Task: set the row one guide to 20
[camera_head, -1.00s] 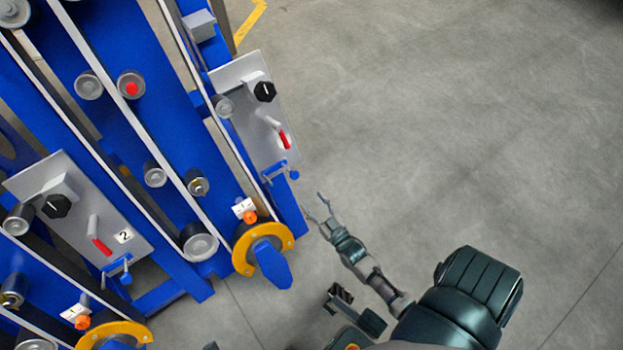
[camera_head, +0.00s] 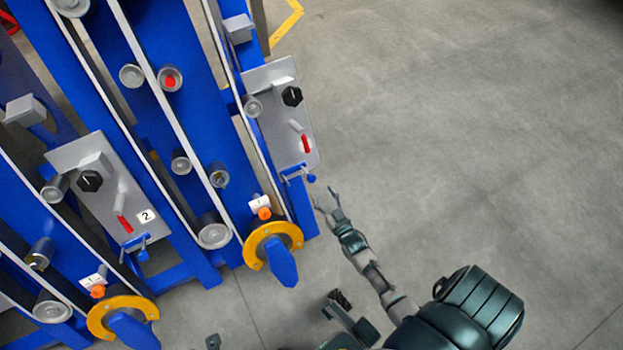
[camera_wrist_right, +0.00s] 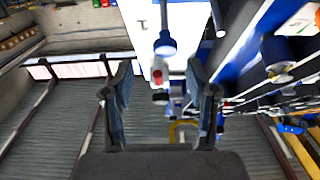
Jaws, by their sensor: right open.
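The harvester chassis has two blue rows with grey panels. The right panel (camera_head: 281,120) carries a black knob (camera_head: 292,97), a red-tipped lever (camera_head: 305,142) and, at its lower edge, a blue crank with a ball knob (camera_head: 311,179). The left panel (camera_head: 100,190), marked 2, has the same parts. I cannot read any guide scale. My right gripper (camera_head: 326,201) is open and empty, just below and right of the right panel's ball knob, apart from it. In the right wrist view, the ball knob (camera_wrist_right: 165,44) appears beyond the open fingers (camera_wrist_right: 160,92), near the red lever tip (camera_wrist_right: 157,76).
Yellow half-rings with blue pointed parts (camera_head: 283,265) stand at the rows' lower ends, beside orange knobs (camera_head: 264,213) with white tags (camera_head: 259,202). Rollers line the blue rows. The concrete floor (camera_head: 470,150) right of the chassis is clear.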

